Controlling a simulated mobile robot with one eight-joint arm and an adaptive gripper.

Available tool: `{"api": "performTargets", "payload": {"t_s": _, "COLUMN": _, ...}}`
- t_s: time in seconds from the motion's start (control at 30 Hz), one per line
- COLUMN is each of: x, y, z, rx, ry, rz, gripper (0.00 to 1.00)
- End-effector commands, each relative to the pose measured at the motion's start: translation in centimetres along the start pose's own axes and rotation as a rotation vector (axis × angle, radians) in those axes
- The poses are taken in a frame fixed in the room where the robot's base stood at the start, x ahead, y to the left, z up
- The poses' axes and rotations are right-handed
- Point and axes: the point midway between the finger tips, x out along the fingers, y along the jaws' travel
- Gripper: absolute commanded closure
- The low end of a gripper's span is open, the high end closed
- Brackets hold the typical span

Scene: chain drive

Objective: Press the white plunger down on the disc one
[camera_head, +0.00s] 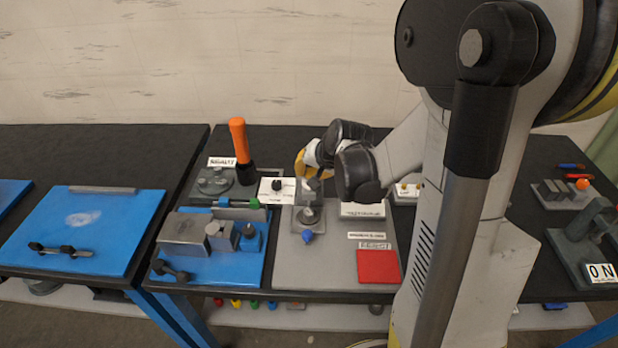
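My gripper (312,190), small in the head view, points down over a small grey round fixture (309,215) on the grey plate (340,271). A blue knob (307,237) sits at the near side of this fixture. The fingers are small and partly covered by my wrist, so their opening is unclear. I cannot tell whether they touch the fixture. A dark grey disc (215,180) lies at the back left, behind the blue board. I cannot make out a white plunger for certain; it may be hidden by my gripper.
An orange-topped handle (239,140) stands upright left of my gripper. A white card with a black knob (277,186) is just left. A red square pad (378,267) lies to the right. A blue board (225,273) holds grey blocks. My arm covers the right middle.

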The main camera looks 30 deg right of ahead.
Motion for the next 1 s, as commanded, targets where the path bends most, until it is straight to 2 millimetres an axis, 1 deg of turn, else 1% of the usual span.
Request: {"api": "performTargets", "payload": {"t_s": 1.0, "x": 1.03, "y": 0.56, "z": 0.57, "rx": 0.000, "ry": -0.001, "rz": 0.000, "gripper": 1.00}}
